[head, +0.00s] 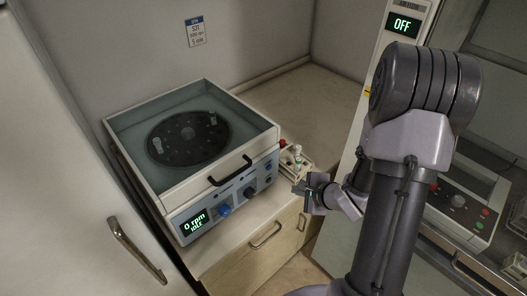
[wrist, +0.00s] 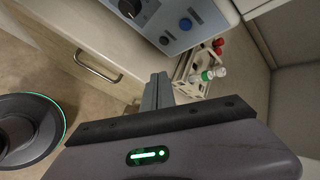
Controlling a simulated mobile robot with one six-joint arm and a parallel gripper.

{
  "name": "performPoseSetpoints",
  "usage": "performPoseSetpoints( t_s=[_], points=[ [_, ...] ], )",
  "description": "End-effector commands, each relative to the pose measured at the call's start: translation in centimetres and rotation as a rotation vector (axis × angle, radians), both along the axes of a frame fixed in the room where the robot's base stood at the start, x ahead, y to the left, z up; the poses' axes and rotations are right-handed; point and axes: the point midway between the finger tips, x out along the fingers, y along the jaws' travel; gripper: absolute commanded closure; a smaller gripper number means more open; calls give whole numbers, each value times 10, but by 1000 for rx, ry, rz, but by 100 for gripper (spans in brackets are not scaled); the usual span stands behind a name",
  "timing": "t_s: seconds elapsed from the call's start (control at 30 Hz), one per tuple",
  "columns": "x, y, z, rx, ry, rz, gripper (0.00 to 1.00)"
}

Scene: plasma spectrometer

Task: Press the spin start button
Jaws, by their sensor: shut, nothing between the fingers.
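The centrifuge (head: 190,160) stands on the counter at the left of the head view, its dark rotor (head: 188,138) visible under a clear lid. Its display (head: 195,222) reads 0 rpm, IDLE. The wrist view shows a round blue button (wrist: 185,24) and a smaller button (wrist: 164,40); I cannot read which is spin start. My gripper (head: 306,190) is shut and empty, in front of the panel's right end and apart from it.
A small tube rack (wrist: 190,78) with red, green and white capped tubes stands just right of the centrifuge, close to my fingers. Drawers with a handle (head: 265,236) lie below the counter. A tall unit with an OFF display (head: 402,24) stands at the right.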

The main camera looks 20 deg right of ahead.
Motion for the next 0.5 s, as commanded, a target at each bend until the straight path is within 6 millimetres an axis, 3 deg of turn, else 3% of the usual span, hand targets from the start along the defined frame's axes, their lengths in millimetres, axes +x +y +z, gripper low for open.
performPoseSetpoints(
  t_s=[0.27, 0.5],
  points=[
    [2, 1, -1, -3, 0, 1, 100],
    [30, 12, -2, -5, -1, 5, 100]
  ],
)
